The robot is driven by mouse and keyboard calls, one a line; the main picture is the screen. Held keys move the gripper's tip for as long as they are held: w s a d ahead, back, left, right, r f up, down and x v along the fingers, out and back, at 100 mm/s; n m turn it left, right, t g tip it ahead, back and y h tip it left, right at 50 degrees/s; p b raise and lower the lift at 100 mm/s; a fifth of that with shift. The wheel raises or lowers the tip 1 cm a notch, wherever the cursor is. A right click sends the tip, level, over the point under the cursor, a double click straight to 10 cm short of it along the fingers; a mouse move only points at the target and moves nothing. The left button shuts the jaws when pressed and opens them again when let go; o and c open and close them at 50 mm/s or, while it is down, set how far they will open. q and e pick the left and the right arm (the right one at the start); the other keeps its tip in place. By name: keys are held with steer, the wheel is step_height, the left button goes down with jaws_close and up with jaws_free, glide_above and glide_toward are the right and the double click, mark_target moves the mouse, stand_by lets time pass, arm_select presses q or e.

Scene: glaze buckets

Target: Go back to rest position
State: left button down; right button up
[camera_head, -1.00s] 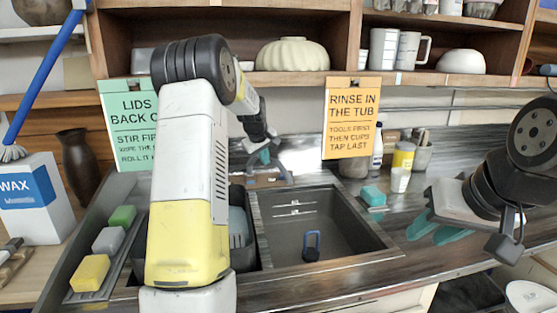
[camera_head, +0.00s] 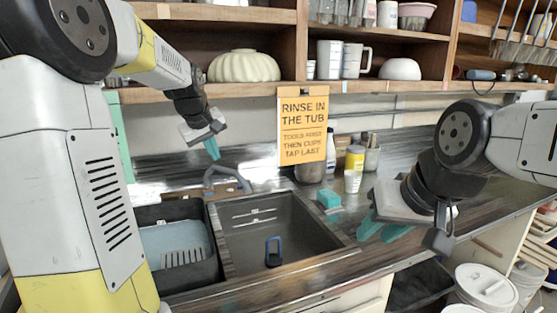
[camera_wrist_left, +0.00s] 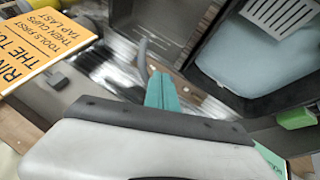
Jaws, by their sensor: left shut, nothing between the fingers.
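My left gripper (camera_head: 213,149) hangs above the back of the sink counter, near the tap, with its teal fingers shut and empty. Its shut fingers also show in the left wrist view (camera_wrist_left: 160,90). My right gripper (camera_head: 376,231) is over the counter to the right of the sink, its teal fingers spread apart with nothing seen between them. The sink tub (camera_head: 275,240) stands between and below the two grippers, with a blue-handled tool (camera_head: 273,252) in it.
An orange rinse sign (camera_head: 304,126) hangs from the shelf to the right of my left gripper. White buckets (camera_head: 487,285) are at lower right.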

arm_select(q)
steer(key=s+d+f+m, duration=0.1)
steer(key=s+d+m, duration=0.1)
steer(key=s, duration=0.7)
steer(key=s+d+f+m+h, duration=0.1)
steer(key=s+d+m, duration=0.2)
steer(key=s, duration=0.7)
steer(key=s+d+f+m, duration=0.2)
steer(key=s+d+m, duration=0.1)
steer(key=s, duration=0.7)
steer(key=shift+s+d+g+h, duration=0.2)
steer(key=shift+d+g+h, duration=0.15)
steer(key=shift+d, duration=0.5)
